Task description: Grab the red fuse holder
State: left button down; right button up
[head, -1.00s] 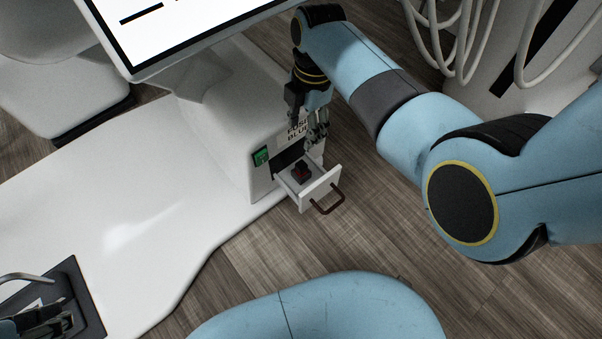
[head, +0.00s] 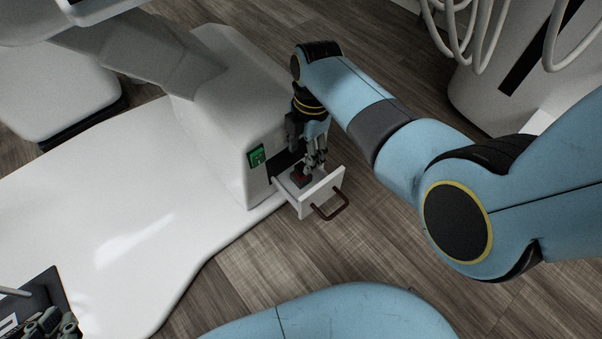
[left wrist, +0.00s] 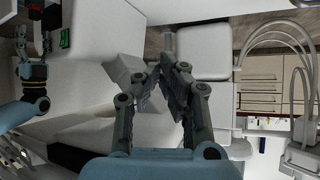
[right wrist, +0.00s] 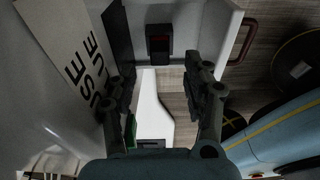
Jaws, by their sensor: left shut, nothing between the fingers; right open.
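The red fuse holder (head: 300,178), a small red and black block, sits in the open white drawer (head: 325,190). In the right wrist view the fuse holder (right wrist: 159,42) shows beyond the fingertips, near the top middle. My right gripper (head: 315,162) is open, pointing down just above the drawer, close to the fuse holder; nothing is between its fingers. My left gripper (left wrist: 163,68) is shut and empty; it shows in the head view (head: 50,325) at the lower left, far from the drawer.
The drawer has a dark brown handle (head: 331,208) and comes out of a white housing (head: 225,130) with a green switch (head: 256,156). The housing wall is close beside my right gripper. Wooden floor lies around the drawer's front.

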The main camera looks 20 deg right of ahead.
aim_at(301, 166)
pick_arm(q)
jog(key=shift+s+f, duration=0.1)
pick_arm(e)
jog(key=shift+f, duration=0.15)
jog(key=shift+f, duration=0.25)
notch_tip(301, 166, down, 2)
jog(key=shift+s+a+f+b, duration=0.1)
jog(key=shift+a+f+b, duration=0.1)
jog(key=shift+b, duration=0.9)
notch_tip(301, 166, down, 2)
jog(key=shift+a+f+b, duration=0.1)
jog(key=shift+b, duration=0.75)
pick_arm(q)
jog(key=w+d+r+m+t+h, duration=0.1)
jog(key=w+r+t, duration=0.4)
jog(key=r, duration=0.4)
jog(key=w+d+r+m+t+h, duration=0.1)
jog(key=w+r+t, duration=0.4)
jog(key=r, duration=0.4)
jog(key=shift+w+d+r+h, duration=0.15)
jog(key=shift+w+r+h, duration=0.15)
jog(key=shift+w+r, duration=0.1)
pick_arm(e)
grip_shut()
